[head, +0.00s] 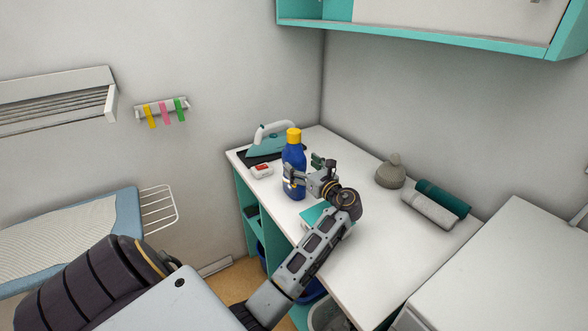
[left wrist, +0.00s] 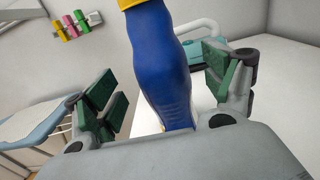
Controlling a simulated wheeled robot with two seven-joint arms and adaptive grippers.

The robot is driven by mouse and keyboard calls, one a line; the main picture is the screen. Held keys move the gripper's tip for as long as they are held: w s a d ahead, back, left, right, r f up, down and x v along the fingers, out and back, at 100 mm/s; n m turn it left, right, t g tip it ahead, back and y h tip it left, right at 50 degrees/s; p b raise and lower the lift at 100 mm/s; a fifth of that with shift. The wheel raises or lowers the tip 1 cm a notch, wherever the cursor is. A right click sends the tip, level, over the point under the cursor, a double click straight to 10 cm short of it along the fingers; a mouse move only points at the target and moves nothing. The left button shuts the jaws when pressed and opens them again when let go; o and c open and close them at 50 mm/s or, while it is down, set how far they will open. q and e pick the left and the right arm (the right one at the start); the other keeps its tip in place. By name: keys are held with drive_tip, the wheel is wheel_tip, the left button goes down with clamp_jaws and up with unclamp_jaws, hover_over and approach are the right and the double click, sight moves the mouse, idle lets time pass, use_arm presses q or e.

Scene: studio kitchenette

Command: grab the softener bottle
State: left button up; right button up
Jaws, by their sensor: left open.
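The softener bottle (head: 293,160) is blue with a yellow cap and stands upright on the white counter. In the left wrist view the bottle (left wrist: 160,65) stands between the two green-padded fingers, with its cap cut off by the top edge. My left gripper (head: 302,172) is open around the bottle at mid-height. Visible gaps separate both fingers from the bottle in the wrist view (left wrist: 165,88). The wrist hides part of the bottle's lower right side in the head view. My right gripper is not in view.
An ironing board (head: 70,240) is at left.

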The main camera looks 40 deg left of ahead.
use_arm(q)
drive_tip(key=x, duration=0.3)
drive_tip(key=shift+w+d, duration=0.1)
drive_tip(key=shift+a, duration=0.2)
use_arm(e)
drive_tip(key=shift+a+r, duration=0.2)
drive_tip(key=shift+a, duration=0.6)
use_arm(q)
drive_tip(key=shift+c, duration=0.2)
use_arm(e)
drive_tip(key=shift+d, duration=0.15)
